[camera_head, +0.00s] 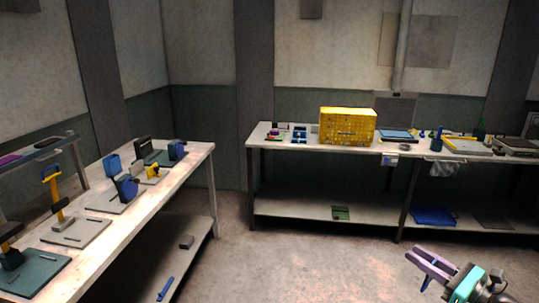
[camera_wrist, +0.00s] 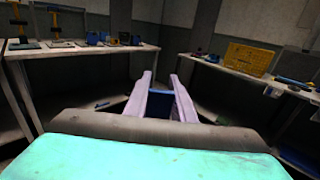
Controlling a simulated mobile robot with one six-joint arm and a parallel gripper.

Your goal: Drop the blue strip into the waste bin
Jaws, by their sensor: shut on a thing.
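My gripper (camera_head: 428,264) is at the lower right in the head view, in the open space in front of the back bench. Its two lilac fingers also show in the wrist view (camera_wrist: 161,78). They are shut on a blue strip (camera_wrist: 160,89), which lies between them. I cannot make out a waste bin in either view.
A left bench (camera_head: 153,185) holds several stands and blue devices; a blue piece (camera_head: 165,288) lies on its lower shelf. The back bench (camera_head: 300,148) carries a yellow crate (camera_head: 347,127) and tools. A blue tray (camera_head: 434,216) lies below. The floor between is clear.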

